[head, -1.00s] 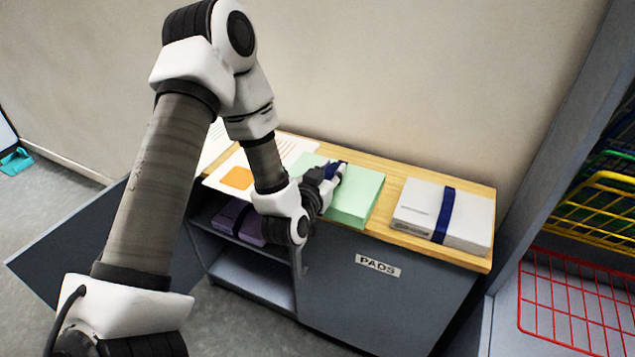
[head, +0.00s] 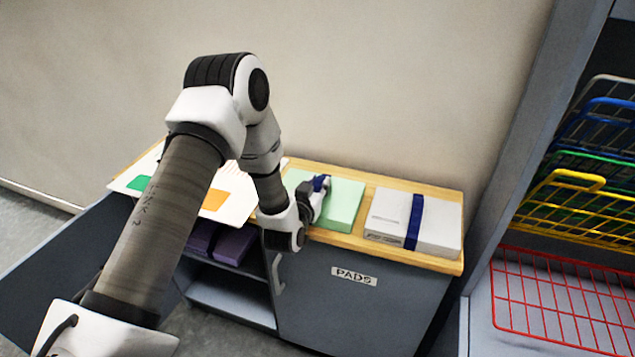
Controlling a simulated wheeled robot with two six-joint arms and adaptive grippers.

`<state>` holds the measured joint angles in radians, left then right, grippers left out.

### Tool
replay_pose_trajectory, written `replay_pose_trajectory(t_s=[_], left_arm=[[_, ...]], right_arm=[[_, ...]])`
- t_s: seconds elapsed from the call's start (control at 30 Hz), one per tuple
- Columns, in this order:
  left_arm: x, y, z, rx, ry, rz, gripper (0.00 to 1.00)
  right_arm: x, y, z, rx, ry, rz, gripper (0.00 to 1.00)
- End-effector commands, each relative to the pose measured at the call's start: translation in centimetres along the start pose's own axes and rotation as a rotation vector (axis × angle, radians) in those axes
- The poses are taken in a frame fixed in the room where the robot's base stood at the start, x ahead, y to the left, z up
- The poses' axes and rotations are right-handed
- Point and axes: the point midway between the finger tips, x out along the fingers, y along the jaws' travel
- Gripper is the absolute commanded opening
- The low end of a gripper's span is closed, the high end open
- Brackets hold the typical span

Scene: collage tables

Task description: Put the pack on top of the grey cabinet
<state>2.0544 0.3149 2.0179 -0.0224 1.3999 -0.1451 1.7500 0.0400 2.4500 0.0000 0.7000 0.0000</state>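The grey cabinet (head: 345,312) has a wooden top (head: 350,241) and a label reading PADS. A light green pack (head: 345,203) lies flat on that top, left of a white pack (head: 440,226) with a dark blue band. My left gripper (head: 322,190) is at the left part of the green pack, with a small bit of dark blue beside its fingers. The fingertips are small and partly hidden, so I cannot tell whether they are shut on the pack or its band. My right gripper is not in view.
Purple packs (head: 234,246) lie on the cabinet's open shelf. Printed sheets (head: 236,207) cover the top's left part, partly behind my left arm. A grey rack with coloured wire baskets (head: 555,303) stands at the right. The wall is close behind the cabinet.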

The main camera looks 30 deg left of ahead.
Motion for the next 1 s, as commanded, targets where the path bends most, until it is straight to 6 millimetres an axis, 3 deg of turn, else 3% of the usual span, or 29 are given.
replay_pose_trajectory(t_s=[0.03,0.07,0.47,0.57,0.8,1.0], left_arm=[[0.0,0.0,0.1,0.0,0.0,0.0,0.41],[0.0,0.0,0.0,0.0,0.0,0.0,0.51],[-0.6,0.0,-0.1,0.0,-0.003,0.0,0.52],[-2.3,0.0,0.0,0.0,-0.004,0.0,0.52],[-8.5,0.0,0.1,-0.001,-0.004,0.0,0.52],[-11.7,0.0,0.0,0.0,-0.004,0.001,0.52]], right_arm=[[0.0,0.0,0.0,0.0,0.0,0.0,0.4],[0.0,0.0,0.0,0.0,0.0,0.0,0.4],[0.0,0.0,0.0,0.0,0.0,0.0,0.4],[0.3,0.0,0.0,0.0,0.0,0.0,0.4],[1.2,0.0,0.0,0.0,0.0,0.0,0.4],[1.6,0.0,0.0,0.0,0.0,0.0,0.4]])
